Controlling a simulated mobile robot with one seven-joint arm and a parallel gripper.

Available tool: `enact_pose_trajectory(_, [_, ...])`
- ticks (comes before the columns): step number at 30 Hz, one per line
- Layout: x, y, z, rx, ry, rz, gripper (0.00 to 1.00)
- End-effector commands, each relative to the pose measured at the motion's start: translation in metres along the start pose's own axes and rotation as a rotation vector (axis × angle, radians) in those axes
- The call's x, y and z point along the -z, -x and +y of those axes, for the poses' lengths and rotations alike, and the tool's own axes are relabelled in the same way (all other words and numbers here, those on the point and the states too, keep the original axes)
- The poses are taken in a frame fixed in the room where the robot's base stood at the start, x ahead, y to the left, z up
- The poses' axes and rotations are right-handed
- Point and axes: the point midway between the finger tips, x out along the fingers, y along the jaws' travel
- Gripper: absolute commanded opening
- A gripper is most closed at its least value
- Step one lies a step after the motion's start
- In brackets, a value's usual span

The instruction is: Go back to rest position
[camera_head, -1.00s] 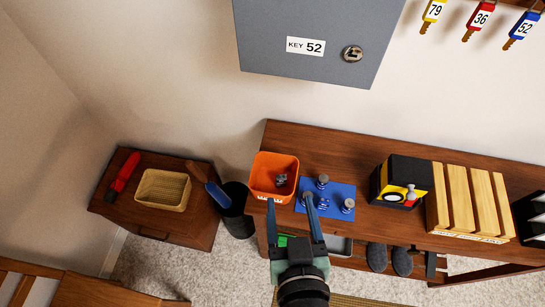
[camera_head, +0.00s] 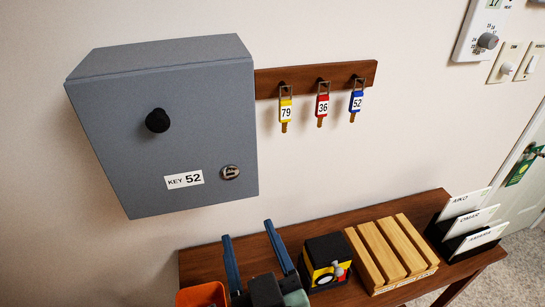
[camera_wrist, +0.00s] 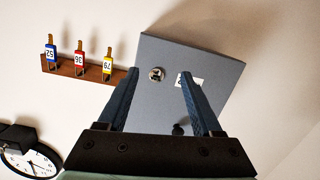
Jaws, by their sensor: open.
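My gripper (camera_head: 250,258) is open and empty. Its two blue fingers point up in the head view, above the wooden console table (camera_head: 310,225). In the wrist view the fingers (camera_wrist: 160,95) stand apart in front of the grey wall cabinet, with nothing between them but the cabinet and wall behind. The cabinet (camera_head: 165,130) is shut, with a "KEY 52" label, a black knob and a round lock. It also shows upside down in the wrist view (camera_wrist: 190,65).
A wooden rail with keys 79 (camera_head: 286,110), 36 (camera_head: 322,105) and 52 (camera_head: 357,102) hangs right of the cabinet. On the table are an orange bin (camera_head: 203,296), a black-and-yellow box (camera_head: 328,262), a slatted wooden rack (camera_head: 391,252) and a letter holder (camera_head: 466,228). A clock (camera_wrist: 30,163) shows in the wrist view.

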Motion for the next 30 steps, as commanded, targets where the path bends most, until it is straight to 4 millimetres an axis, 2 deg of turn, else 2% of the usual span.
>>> enact_pose_trajectory(1, [0.036,-0.008,0.013,-0.041,0.017,0.071,0.67])
enact_pose_trajectory(4, [0.099,-0.012,0.036,-0.125,0.028,0.2,0.67])
enact_pose_trajectory(7, [0.165,-0.006,0.054,-0.2,0.027,0.344,0.67])
enact_pose_trajectory(12, [0.273,0.028,0.074,-0.302,0.007,0.607,0.67])
enact_pose_trajectory(15, [0.32,0.053,0.079,-0.34,-0.011,0.742,0.67])
enact_pose_trajectory(18, [0.351,0.075,0.081,-0.363,-0.027,0.837,0.67])
enact_pose_trajectory(21, [0.367,0.088,0.082,-0.375,-0.037,0.893,0.67])
enact_pose_trajectory(30, [0.372,0.092,0.082,-0.379,-0.041,0.91,0.67])
